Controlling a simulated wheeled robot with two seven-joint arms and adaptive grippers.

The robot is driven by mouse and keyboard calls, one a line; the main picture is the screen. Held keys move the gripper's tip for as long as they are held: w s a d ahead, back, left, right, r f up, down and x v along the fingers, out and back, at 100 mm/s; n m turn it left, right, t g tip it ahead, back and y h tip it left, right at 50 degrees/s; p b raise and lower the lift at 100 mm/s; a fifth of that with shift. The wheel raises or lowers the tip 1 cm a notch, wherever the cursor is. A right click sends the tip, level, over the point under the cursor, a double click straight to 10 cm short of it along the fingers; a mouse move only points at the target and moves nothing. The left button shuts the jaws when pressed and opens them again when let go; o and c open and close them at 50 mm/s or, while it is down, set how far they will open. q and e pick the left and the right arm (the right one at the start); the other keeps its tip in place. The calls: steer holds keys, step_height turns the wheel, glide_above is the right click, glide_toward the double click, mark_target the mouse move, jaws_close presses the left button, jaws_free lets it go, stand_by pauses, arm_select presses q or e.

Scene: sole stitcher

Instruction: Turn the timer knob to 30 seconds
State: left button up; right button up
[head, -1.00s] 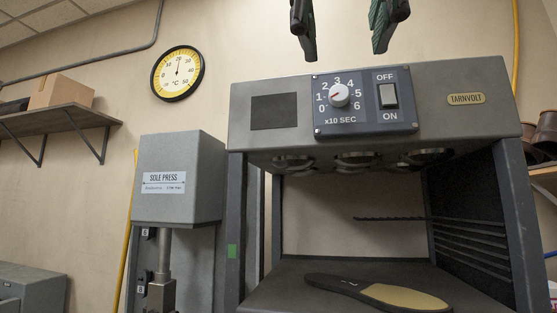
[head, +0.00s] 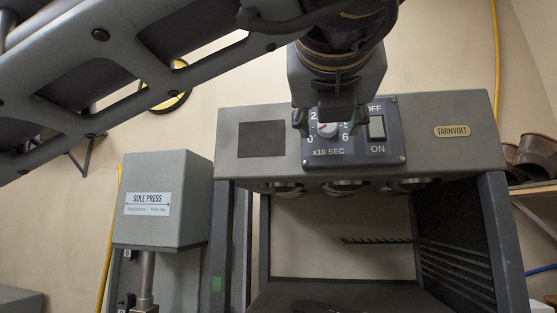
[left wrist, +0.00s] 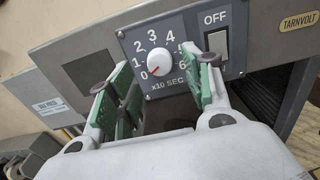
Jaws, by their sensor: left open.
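The white timer knob (head: 327,130) sits on the dark dial panel (head: 340,160) of the grey machine, under my left gripper (head: 328,120). In the left wrist view the knob (left wrist: 160,61) is in full sight between numbers running from 0 to 6, marked x10 SEC. My right gripper is not in view.
An OFF/ON rocker switch (head: 377,127) is just right of the knob, close to the right finger. The sole press (head: 165,200) stands to the left. Below the panel is an open bay with a rack of rods (head: 378,240). My left arm covers the upper left.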

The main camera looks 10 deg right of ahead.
mark_target(327, 126)
arm_select(q)
steer(key=shift+p+x, duration=0.35)
steer(key=shift+x, duration=1.1)
steer(key=c, duration=1)
steer(key=shift+c, duration=0.2)
